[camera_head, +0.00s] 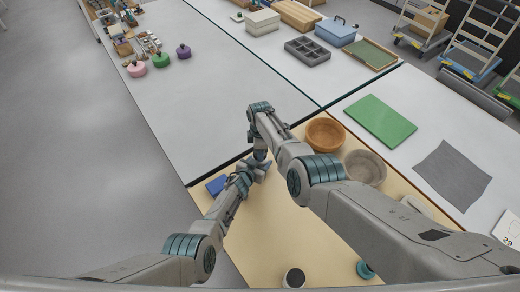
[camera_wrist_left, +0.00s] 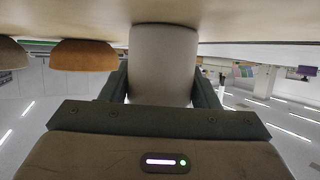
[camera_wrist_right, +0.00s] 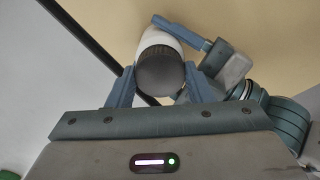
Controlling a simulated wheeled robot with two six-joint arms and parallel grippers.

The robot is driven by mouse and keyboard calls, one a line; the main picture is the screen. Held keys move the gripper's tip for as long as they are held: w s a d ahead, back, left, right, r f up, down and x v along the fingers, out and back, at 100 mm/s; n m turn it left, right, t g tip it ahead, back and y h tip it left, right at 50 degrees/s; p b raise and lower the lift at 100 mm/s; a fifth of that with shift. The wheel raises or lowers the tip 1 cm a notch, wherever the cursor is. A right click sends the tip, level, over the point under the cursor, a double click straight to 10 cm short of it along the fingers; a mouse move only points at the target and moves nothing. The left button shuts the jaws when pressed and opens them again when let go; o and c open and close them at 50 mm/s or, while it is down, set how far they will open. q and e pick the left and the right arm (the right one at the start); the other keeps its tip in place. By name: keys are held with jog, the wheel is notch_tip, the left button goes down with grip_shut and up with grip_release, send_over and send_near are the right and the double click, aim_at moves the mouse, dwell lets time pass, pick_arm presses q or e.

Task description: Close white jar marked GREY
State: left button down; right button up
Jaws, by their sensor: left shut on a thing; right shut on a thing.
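The white jar (camera_wrist_left: 162,62) stands between the fingers of my left gripper (camera_head: 250,173), which is shut on its side. In the right wrist view the jar (camera_wrist_right: 158,36) carries a dark grey ribbed lid (camera_wrist_right: 160,76). The lid lies between the fingers of my right gripper (camera_head: 259,153), shut on it from above. The lid meets the jar's top; whether it is fully seated I cannot tell. The left fingers also show beside the jar in the right wrist view. In the head view both grippers hide the jar. No GREY marking is readable.
A blue object (camera_head: 216,185) lies just left of the grippers. An orange-brown bowl (camera_head: 325,134) and a grey bowl (camera_head: 366,168) stand to the right. A white-sided round thing with a dark top (camera_head: 293,278) stands near the front. The wooden surface between is clear.

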jog(key=o, duration=1.1)
jog(key=shift+a, duration=0.1)
jog(key=shift+s, duration=0.1)
jog(key=shift+r, duration=2.3)
jog(key=shift+c, duration=0.4)
